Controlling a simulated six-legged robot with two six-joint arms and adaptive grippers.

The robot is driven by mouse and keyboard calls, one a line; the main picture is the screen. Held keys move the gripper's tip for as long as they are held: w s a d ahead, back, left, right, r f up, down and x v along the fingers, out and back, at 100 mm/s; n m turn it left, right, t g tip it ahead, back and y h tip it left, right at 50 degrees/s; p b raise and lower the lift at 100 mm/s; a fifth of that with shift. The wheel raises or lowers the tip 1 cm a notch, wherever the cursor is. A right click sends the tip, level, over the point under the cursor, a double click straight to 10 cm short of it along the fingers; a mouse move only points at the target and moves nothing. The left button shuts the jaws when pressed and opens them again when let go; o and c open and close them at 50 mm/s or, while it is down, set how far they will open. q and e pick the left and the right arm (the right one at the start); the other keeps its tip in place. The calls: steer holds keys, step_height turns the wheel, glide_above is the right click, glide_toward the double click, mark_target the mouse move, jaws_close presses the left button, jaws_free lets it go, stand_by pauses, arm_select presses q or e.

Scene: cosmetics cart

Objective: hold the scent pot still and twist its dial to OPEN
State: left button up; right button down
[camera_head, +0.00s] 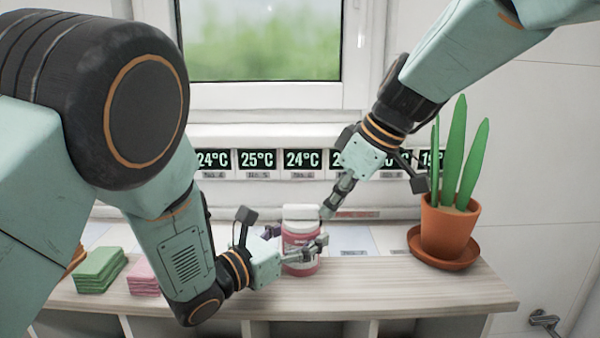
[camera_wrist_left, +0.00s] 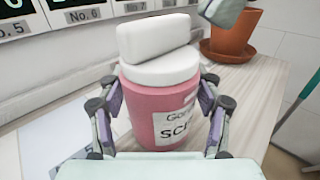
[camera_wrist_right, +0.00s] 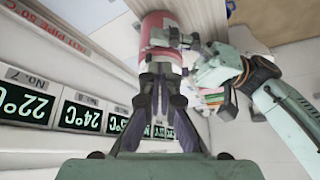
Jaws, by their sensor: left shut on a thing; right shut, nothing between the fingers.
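The scent pot (camera_head: 300,232) is a pink jar with a white top, standing upright on the wooden cart top. In the left wrist view the pot (camera_wrist_left: 160,110) carries a raised white bar-shaped dial (camera_wrist_left: 157,38) on its white lid, and part of a label shows. My left gripper (camera_head: 318,247) is shut around the pot's body, one finger on each side. My right gripper (camera_head: 328,211) is shut and empty, its fingertips beside the pot's top at the right. In the right wrist view the pot (camera_wrist_right: 157,30) is beyond the fingers (camera_wrist_right: 160,72), which partly hide it; contact cannot be told.
A potted plant (camera_head: 449,225) on a saucer stands at the right. Green packs (camera_head: 100,268) and pink packs (camera_head: 143,277) lie at the left. Temperature displays (camera_head: 257,160) line the wall behind. The cart top (camera_head: 400,290) is clear between pot and plant.

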mark_target(286, 241)
steer(key=shift+r, duration=2.9)
arm_select(q)
steer(key=o, duration=1.6)
steer(key=shift+c, duration=0.2)
steer(key=v, duration=0.6)
steer(key=shift+a+r, duration=0.1)
steer(key=shift+a, duration=0.15)
steer(key=shift+s+a, duration=0.35)
steer(key=shift+s, duration=0.15)
